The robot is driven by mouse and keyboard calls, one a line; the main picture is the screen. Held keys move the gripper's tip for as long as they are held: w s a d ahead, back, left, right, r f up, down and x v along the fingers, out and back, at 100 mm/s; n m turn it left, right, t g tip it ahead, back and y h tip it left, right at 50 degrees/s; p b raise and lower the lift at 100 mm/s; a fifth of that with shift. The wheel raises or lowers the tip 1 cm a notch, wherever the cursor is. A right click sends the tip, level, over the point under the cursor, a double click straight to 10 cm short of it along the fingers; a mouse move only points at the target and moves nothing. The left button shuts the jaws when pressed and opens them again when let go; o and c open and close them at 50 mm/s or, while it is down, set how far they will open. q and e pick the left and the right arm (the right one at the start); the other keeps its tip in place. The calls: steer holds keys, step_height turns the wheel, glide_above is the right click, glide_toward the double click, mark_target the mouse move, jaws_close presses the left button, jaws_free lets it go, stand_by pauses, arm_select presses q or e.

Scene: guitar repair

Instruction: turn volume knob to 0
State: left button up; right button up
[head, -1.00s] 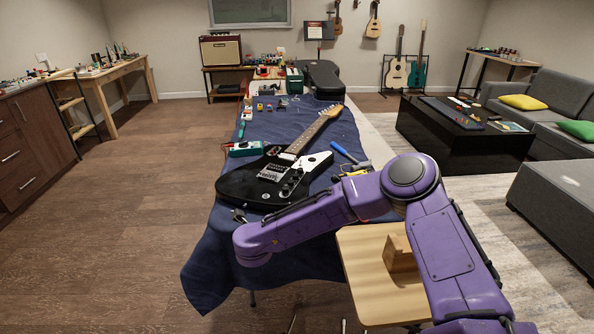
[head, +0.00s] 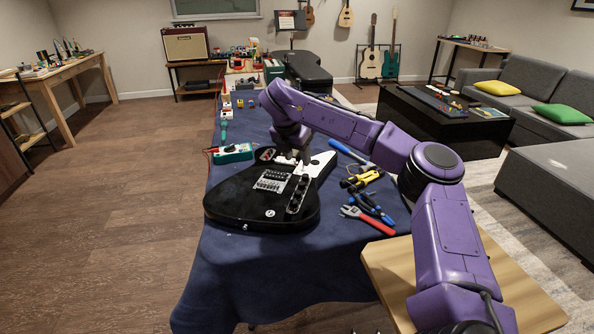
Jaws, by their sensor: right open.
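A black electric guitar (head: 236,199) with a white pickguard lies on the cloth-covered bench. Its dark control plate (head: 298,194) with small knobs sits right of the bridge; I cannot tell which knob is volume or where it points. My right gripper (head: 300,157) points down over the guitar body, just beyond the control plate. It is open, and its fingertips are small and partly lost against the guitar. I cannot tell whether they touch it. My right arm hides the guitar's neck. My left gripper is not in view.
The blue cloth (head: 262,272) is bare in front. A wooden stool top (head: 400,262) stands at the right.

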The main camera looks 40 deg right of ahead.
mark_target(305, 175)
steer(key=x, duration=0.8)
steer(key=shift+s+d+f, duration=0.2)
steer(key=shift+d+f, duration=0.05)
steer(key=shift+d, duration=0.05)
jaws_close()
